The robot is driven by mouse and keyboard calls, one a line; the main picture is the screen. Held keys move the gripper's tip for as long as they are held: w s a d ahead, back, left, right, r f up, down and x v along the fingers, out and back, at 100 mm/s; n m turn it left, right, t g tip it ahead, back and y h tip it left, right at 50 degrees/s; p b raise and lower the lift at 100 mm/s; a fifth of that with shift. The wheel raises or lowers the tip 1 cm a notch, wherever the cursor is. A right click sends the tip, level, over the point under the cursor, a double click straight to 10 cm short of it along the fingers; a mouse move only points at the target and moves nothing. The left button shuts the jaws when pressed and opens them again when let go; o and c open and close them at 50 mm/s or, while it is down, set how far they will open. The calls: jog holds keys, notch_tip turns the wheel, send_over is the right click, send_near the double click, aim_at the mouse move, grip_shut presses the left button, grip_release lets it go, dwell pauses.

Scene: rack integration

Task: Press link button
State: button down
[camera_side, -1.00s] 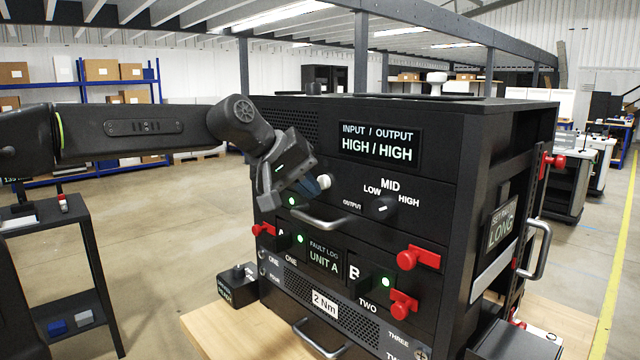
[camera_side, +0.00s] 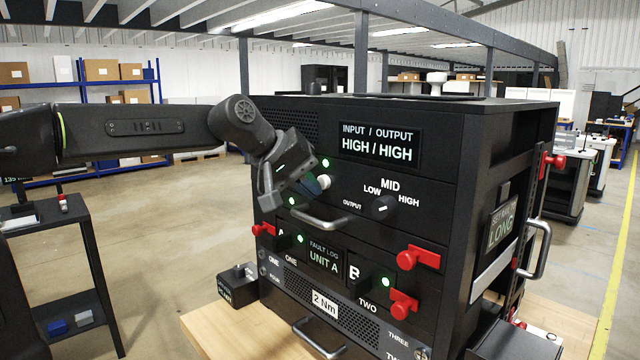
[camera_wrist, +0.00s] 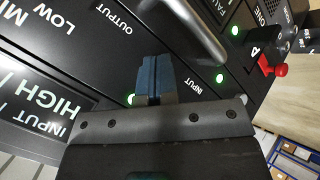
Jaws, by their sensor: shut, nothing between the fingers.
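A pale round button (camera_side: 323,182) on the black rack's upper front panel shows in the side view, between the two green lights near the OUTPUT label. No label reading "link" is readable. My gripper (camera_side: 312,187) is shut and empty, its blue fingertips at the panel right beside or against the button; I cannot tell if they touch it. In the wrist view the shut blue fingertips (camera_wrist: 153,75) point at the panel and hide the button. One green light (camera_side: 325,163) is lit above the button, another (camera_side: 292,201) below left.
A metal handle (camera_side: 322,219) sticks out just below the fingertips. The MID selector knob (camera_side: 382,208) lies to the right. A display (camera_side: 378,147) reads INPUT / OUTPUT, HIGH / HIGH. Red latches (camera_side: 418,258) jut out lower down. Free space lies left of the rack.

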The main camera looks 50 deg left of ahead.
jog(key=shift+s, duration=0.2)
jog(key=s, duration=0.5)
jog(key=shift+s, duration=0.4)
dwell(0.4)
jog(key=s+d+f+m+g+y, duration=0.1)
jog(key=s+d+f+m+g, duration=0.1)
jog(key=s+f+m, duration=0.8)
jog(key=s+f+g, duration=0.1)
jog(key=s+f, duration=0.4)
jog(key=s, duration=0.1)
jog(key=shift+s+d+y, duration=0.2)
jog(key=shift+s+y, duration=0.2)
